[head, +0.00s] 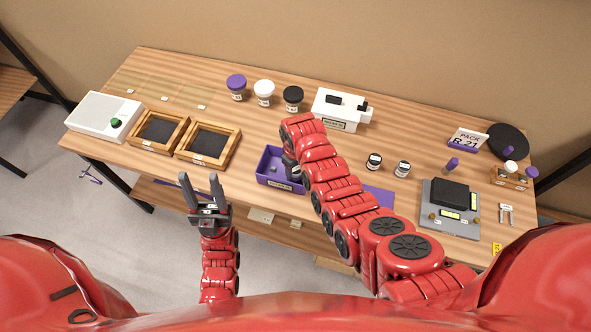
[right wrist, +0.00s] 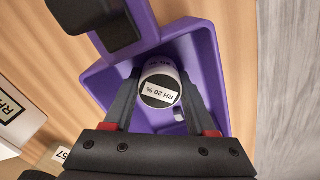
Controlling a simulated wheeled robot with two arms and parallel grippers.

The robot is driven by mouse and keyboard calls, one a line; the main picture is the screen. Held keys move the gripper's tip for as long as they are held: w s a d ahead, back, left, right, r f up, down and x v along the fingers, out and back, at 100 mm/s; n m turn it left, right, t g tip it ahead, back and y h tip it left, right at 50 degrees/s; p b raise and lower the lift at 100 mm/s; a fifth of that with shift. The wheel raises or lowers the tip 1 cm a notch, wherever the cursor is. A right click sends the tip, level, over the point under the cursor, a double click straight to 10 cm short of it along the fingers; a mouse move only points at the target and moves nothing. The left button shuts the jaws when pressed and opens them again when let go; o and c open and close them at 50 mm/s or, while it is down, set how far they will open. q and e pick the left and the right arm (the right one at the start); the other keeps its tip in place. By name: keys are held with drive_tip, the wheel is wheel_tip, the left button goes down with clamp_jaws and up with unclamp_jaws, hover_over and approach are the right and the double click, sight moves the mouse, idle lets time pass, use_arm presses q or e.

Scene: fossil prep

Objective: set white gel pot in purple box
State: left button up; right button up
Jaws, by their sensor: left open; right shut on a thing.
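The purple box (head: 269,178) lies at the front middle of the table, partly covered by my right arm in the head view. In the right wrist view the purple box (right wrist: 208,62) is below my right gripper (right wrist: 160,92). That gripper is shut on the white gel pot (right wrist: 161,88), a small pot with pale sides and a dark face labelled "RH 20 %". The pot is within the box's outline; I cannot tell whether it touches the floor. My left gripper (head: 202,192) is open and empty, in front of the table edge.
Three jars with purple (head: 236,87), white (head: 264,92) and black (head: 293,98) lids stand behind, beside a white device (head: 342,109). Two small pots (head: 374,161) (head: 403,169) and a scale (head: 449,206) are on the right. Wooden trays (head: 207,145) lie left.

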drive_tip(key=shift+f, duration=0.2)
drive_tip(key=o, duration=1.4)
drive_tip(key=shift+c, duration=0.2)
drive_tip(key=shift+r, duration=0.15)
